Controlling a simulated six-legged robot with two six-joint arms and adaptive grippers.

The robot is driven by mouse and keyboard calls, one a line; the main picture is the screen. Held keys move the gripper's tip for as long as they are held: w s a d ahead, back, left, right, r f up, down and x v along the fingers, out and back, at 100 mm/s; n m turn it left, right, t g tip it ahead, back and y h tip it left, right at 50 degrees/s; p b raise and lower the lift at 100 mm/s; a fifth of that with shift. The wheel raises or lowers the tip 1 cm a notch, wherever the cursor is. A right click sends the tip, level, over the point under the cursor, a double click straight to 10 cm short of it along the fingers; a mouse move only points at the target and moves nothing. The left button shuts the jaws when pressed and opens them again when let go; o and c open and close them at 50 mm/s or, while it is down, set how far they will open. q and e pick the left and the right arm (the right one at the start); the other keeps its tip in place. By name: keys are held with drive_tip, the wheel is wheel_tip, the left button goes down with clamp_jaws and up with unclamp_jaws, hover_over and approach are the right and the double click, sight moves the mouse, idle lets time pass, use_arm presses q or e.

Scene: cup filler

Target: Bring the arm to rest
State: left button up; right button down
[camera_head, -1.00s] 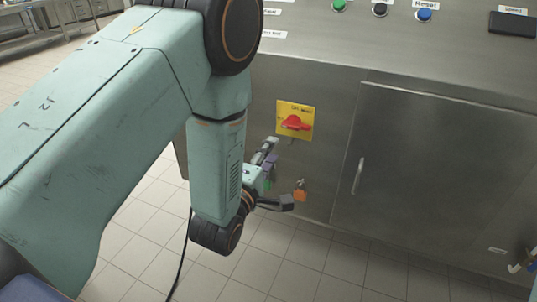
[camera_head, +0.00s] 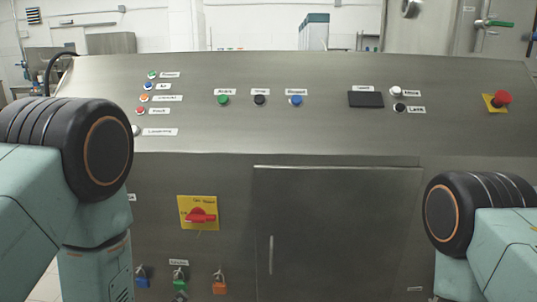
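My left arm (camera_head: 50,215) comes in from the left edge, with its black joint in front of the left end of the control panel. My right arm (camera_head: 490,245) shows at the right edge, in front of the cabinet's right side. Both grippers are out of the picture. The steel machine (camera_head: 310,135) fills the middle. A red rotary switch (camera_head: 201,215) on a yellow plate sits on its front, left of the cabinet door (camera_head: 340,230).
Blue, green and orange padlocks hang below the switch; the orange one (camera_head: 219,285) is rightmost. Several buttons and a dark display (camera_head: 366,99) are on the sloped panel. A red emergency button (camera_head: 502,98) is at the right. The space before the door looks clear.

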use_arm(q)
drive_tip(key=s+a+f+m+g, duration=0.1)
drive_tip(key=s+f+m+g, duration=0.3)
drive_tip(key=s, duration=1.1)
drive_tip(key=s+a+f+m+g, duration=0.1)
drive_tip(key=s+f+m+g, duration=0.3)
drive_tip(key=s, duration=1.2)
wheel_tip(320, 180, down, 7)
drive_tip(key=g, duration=0.4)
drive_tip(key=shift+m+g, duration=0.3)
drive_tip(key=shift+f, duration=0.1)
drive_tip(key=shift+c, duration=0.3)
